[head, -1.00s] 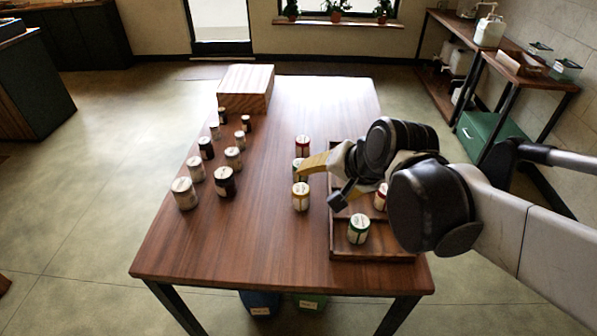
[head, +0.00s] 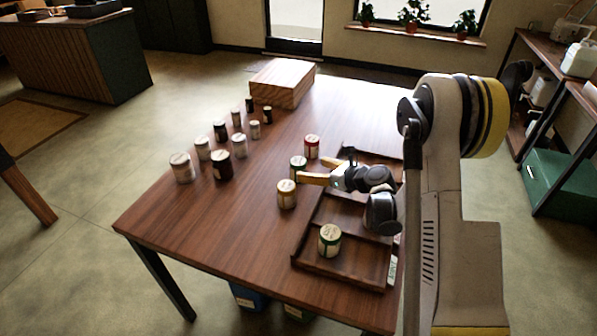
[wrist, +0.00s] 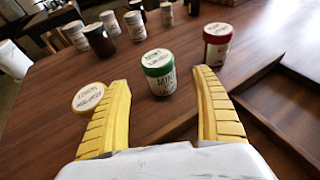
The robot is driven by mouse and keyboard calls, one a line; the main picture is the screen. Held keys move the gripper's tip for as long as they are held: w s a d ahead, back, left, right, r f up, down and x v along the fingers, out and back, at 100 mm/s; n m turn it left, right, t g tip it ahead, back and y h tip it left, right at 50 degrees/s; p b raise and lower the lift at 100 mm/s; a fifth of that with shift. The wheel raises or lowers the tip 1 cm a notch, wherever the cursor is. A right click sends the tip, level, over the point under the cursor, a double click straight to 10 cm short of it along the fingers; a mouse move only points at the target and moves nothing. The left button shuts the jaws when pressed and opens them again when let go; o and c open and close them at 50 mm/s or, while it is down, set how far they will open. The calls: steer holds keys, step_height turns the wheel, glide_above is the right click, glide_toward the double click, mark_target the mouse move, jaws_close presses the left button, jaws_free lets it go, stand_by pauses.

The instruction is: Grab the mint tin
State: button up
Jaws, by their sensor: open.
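The mint tin (wrist: 158,75), white with a green lid and a MINT label, stands upright on the table. In the head view the same tin (head: 298,166) is in the middle of a short row. My gripper (wrist: 161,90) is open. In the wrist view the tin shows between the yellow fingers, around and just beyond their tips, with no clear contact. In the head view my gripper (head: 313,179) is low over the table, pointing left, its fingers close beside the tin.
A yellow-lidded tin (wrist: 89,98) stands close against the left finger's outer side. A red-lidded tin (wrist: 217,42) is beyond the right fingertip. A wooden tray (head: 318,262) holding another green-lidded tin (head: 329,240) lies to the right. Several jars and a wooden box (head: 283,85) stand farther left and back.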

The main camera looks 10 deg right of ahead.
mark_target(304, 168)
steer(key=b+x, duration=0.3)
steer(key=x, duration=0.4)
steer(key=shift+w+a+f, duration=0.2)
steer(key=shift+s+r, duration=0.1)
steer(key=shift+c, duration=1)
steer(key=c, duration=1.2)
